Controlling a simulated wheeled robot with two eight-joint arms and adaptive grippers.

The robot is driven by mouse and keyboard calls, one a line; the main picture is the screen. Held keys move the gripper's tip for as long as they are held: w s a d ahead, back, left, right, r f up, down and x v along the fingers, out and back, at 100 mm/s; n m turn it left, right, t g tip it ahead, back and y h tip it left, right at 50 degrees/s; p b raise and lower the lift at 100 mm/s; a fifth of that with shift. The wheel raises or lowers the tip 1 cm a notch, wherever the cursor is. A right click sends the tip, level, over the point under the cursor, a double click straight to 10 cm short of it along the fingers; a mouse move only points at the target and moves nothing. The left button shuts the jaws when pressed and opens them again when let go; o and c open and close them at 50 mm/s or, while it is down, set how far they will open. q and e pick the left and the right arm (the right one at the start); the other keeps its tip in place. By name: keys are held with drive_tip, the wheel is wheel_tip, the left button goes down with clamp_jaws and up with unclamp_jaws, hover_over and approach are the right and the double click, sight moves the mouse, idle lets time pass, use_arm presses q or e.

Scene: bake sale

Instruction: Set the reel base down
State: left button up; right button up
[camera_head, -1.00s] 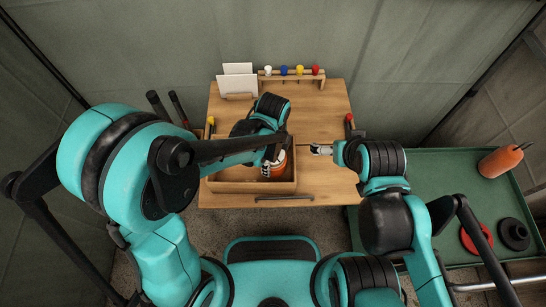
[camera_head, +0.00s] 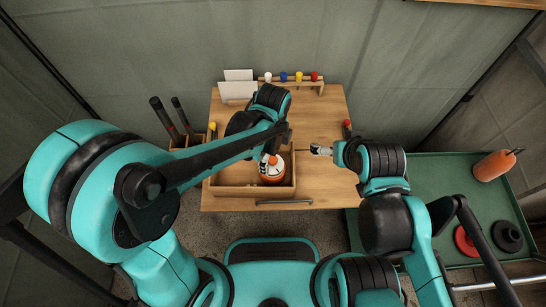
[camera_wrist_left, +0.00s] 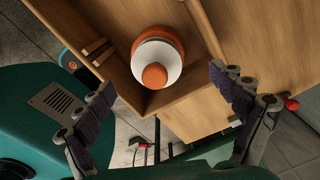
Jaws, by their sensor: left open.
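The reel base, which I take to be the round orange piece with a white top and orange knob (camera_head: 273,174), stands in the open wooden drawer (camera_head: 235,191). In the left wrist view the orange and white piece (camera_wrist_left: 172,70) sits in a corner of the drawer, close to its walls. My left gripper (camera_wrist_left: 160,80) is open, its fingers apart on either side of the view with nothing between the pads. In the head view my left gripper (camera_head: 266,160) is beside the piece and partly hidden by my arm. My right gripper (camera_head: 320,150) is over the table's right side; its jaws are too small to judge.
The wooden table (camera_head: 325,185) has a rack with coloured knobs (camera_head: 292,78) and white cards (camera_head: 238,90) at the back. A green tray table (camera_head: 440,175) at right holds an orange bottle (camera_head: 495,165), a red disc (camera_head: 465,241) and a black disc (camera_head: 507,236).

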use_arm(q)
wheel_tip(320, 180, up, 7)
drive_tip(key=shift+f+p, duration=0.15)
drive_tip(key=shift+p, duration=0.85)
drive_tip(key=s+a+r+n+t, duration=0.2)
drive_tip(key=a+r+n+t, duration=0.1)
drive_tip(key=a+n, duration=0.6)
drive_tip(key=s+a+r+n+t, duration=0.2)
drive_tip(key=a+r+n+t, duration=0.2)
drive_tip(key=a+n, duration=0.6)
drive_tip(key=n, duration=0.4)
drive_tip(key=shift+s+r, duration=0.4)
